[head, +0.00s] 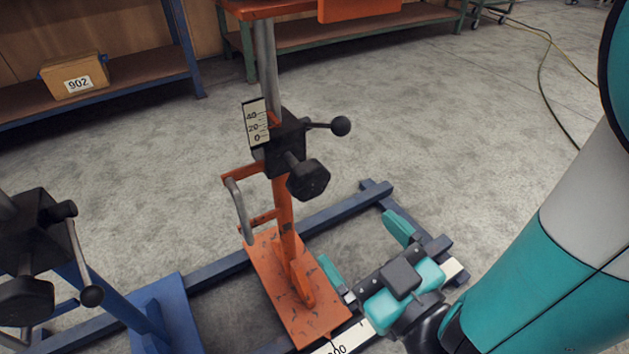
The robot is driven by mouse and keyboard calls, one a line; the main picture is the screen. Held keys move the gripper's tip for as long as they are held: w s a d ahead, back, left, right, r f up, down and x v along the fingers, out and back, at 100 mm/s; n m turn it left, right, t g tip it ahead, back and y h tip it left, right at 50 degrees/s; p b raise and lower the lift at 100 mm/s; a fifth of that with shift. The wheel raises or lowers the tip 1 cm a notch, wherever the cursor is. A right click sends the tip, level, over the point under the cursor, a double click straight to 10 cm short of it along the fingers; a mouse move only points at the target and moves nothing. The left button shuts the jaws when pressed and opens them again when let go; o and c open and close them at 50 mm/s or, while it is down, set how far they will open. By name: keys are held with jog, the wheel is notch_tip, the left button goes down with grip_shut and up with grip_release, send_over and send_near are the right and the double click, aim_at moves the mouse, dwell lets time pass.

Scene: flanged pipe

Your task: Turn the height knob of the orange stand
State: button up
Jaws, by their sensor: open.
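The orange stand (285,227) stands upright left of the middle in the head view. Its black height knob (308,180) sticks out toward the camera from a dark clamp block on the post. A scale plate (256,122) marked 0, 20 and 40 is beside the block, and a lever with a black ball (340,126) points right. My gripper (364,252) is low and to the right of the stand's base. Its two teal fingers are spread apart with nothing between them. It appears below and to the right of the knob, apart from it.
A blue stand (155,315) with its own black knob (27,300) and lever is at the lower left. Blue floor rails (330,211) run behind the orange base. Shelves (120,83), a cardboard box (76,77) and a floor cable (542,85) lie farther back. Floor right of the knob is clear.

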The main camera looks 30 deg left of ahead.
aim_at(314, 183)
jog(key=p+x, duration=0.1)
jog(key=x, duration=0.3)
jog(key=p+x, duration=0.1)
jog(key=x, duration=0.3)
jog(key=r+p+x, duration=0.1)
jog(key=p+x, duration=0.1)
jog(key=x, duration=0.3)
jog(key=shift+d, duration=0.1)
jog(key=p+x, duration=0.1)
jog(key=p, duration=0.2)
jog(key=shift+w+a+f, duration=0.15)
jog(key=shift+a, duration=0.15)
jog(key=shift+w+a+f+p, duration=0.15)
jog(key=shift+a+f+p, duration=0.2)
jog(key=shift+p, duration=0.45)
jog(key=c, duration=0.9)
jog(key=shift+m, duration=0.3)
